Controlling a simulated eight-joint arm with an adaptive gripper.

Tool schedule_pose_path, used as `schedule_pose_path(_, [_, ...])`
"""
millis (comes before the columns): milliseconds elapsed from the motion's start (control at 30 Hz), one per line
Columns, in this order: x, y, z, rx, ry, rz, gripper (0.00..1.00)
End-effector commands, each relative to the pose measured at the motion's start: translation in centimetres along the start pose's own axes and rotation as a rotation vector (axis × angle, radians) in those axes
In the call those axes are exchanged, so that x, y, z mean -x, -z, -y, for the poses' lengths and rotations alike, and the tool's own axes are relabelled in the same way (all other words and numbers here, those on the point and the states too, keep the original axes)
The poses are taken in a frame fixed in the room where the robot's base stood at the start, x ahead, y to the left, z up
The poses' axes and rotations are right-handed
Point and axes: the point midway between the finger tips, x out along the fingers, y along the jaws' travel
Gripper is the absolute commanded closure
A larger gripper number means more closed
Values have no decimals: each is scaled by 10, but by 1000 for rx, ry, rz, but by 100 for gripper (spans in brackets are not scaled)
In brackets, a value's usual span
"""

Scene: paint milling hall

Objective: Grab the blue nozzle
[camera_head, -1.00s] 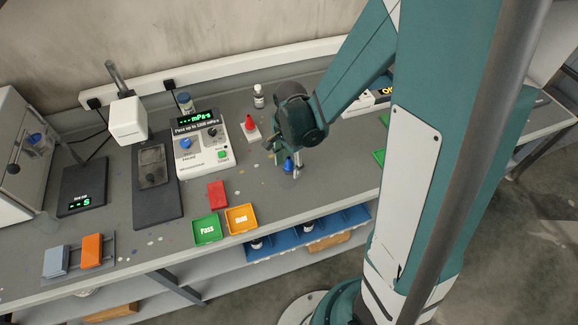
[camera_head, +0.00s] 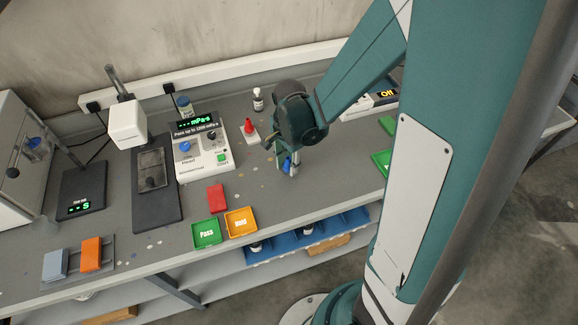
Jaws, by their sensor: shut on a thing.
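The blue nozzle (camera_head: 287,164) is small and blue. It shows at the fingers of my gripper (camera_head: 290,168), above or on the grey bench top, right of the meter. My gripper points down and is shut on the blue nozzle. The wrist and fingers hide part of it, and I cannot tell whether it touches the bench. A red nozzle (camera_head: 248,127) stands upright on a small white base to the left of my wrist.
A viscosity meter (camera_head: 203,158) stands left of my gripper. Green Pass (camera_head: 206,244) and orange (camera_head: 241,233) trays lie near the front edge, with a red block (camera_head: 216,198) behind them. A small bottle (camera_head: 258,99) stands behind. A green piece (camera_head: 382,160) lies right.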

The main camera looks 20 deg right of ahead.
Motion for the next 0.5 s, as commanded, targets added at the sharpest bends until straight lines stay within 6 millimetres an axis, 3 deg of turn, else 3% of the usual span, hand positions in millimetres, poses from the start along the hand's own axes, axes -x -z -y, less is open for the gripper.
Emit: schedule_pose_path(500, [60,0,-1,0,0,0,88])
